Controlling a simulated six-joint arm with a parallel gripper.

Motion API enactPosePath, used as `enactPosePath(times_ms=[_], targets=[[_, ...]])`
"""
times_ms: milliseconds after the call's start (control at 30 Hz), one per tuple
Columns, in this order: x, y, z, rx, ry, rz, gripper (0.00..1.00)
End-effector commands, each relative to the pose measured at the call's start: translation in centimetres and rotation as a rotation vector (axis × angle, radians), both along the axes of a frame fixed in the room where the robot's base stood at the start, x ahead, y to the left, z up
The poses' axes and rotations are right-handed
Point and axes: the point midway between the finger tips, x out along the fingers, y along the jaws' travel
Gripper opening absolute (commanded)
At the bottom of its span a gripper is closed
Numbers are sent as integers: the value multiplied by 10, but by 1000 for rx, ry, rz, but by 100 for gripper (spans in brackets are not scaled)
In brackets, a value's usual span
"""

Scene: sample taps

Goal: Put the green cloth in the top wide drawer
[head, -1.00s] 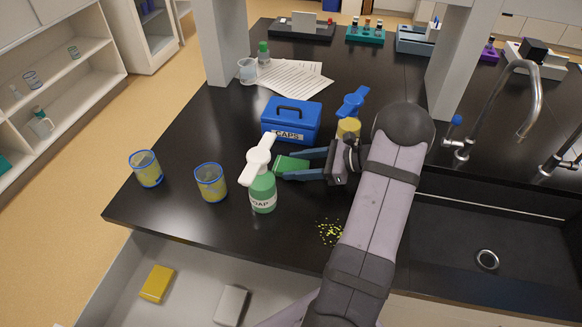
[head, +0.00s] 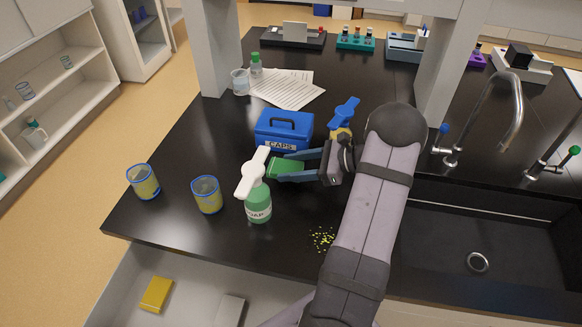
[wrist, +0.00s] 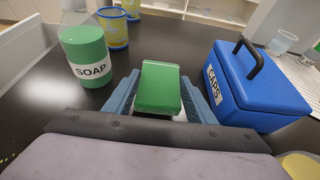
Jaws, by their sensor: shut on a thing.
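The green cloth (head: 287,168) is a small folded block. It also shows in the wrist view (wrist: 159,88), between the two blue fingers. My gripper (head: 290,168) is shut on it, just behind and right of the soap bottle and in front of the blue caps box. Whether the cloth touches the counter is hard to tell. An open drawer (head: 190,290) shows below the counter's front edge, its near part cut off by the frame. It holds a yellow block (head: 156,294) and a grey-white block (head: 229,312).
The green soap bottle (head: 258,203) with a white pump stands close left of my gripper. The blue caps box (head: 284,130) is close behind. Two yellow-and-blue beakers (head: 207,196) stand at left. Yellow-green crumbs (head: 323,239) lie near the front edge. The sink is at right.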

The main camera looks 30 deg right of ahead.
Motion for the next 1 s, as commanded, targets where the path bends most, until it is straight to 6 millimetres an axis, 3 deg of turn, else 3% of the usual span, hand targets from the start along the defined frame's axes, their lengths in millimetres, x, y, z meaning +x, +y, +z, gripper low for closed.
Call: enactPosePath(times_ms=[500,700,1000], targets=[[-89,-90,-4,-1,0,-6,29],[-111,-111,-4,0,1,-6,29],[-125,-125,-3,1,1,-3,29]])
